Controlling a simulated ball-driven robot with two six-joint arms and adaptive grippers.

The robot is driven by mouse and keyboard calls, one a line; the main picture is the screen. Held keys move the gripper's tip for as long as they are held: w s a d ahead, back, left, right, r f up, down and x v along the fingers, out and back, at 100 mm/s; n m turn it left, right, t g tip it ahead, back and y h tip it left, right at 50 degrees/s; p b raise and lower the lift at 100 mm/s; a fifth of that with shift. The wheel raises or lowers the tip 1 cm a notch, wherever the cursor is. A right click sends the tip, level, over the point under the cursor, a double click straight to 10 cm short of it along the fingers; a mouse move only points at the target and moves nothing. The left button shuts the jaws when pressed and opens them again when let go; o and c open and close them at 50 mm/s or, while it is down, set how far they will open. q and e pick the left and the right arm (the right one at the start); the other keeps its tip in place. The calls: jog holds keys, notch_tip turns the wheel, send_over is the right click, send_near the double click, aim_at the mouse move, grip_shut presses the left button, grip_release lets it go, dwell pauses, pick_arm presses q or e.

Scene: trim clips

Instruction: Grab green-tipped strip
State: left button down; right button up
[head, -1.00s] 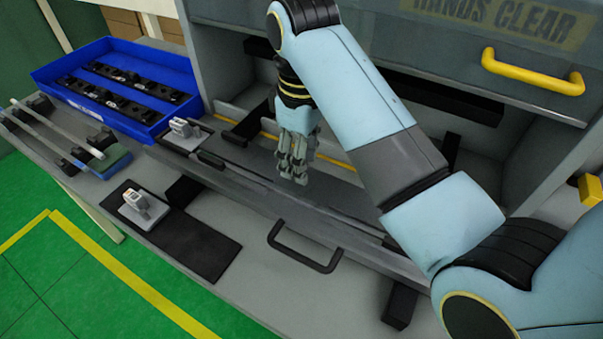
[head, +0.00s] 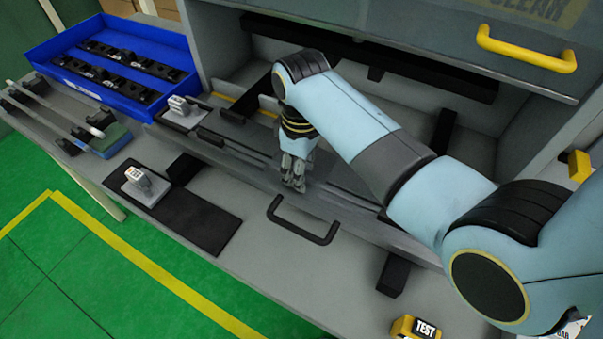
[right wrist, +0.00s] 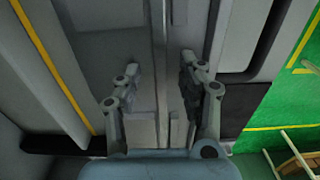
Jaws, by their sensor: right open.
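Two long pale strips (head: 50,112) lie side by side on black supports at the far left of the bench in the head view. My left gripper is not in view.
A blue tray (head: 185,60) with black clip parts stands behind the strips. Small pale clamps sit on a dark pad (head: 205,225) and on the fixture. A black handle (head: 300,222) lies in front. A hood with a yellow handle (head: 525,48) overhangs the back.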

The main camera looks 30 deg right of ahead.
grip_shut()
jog(key=shift+r, duration=0.1)
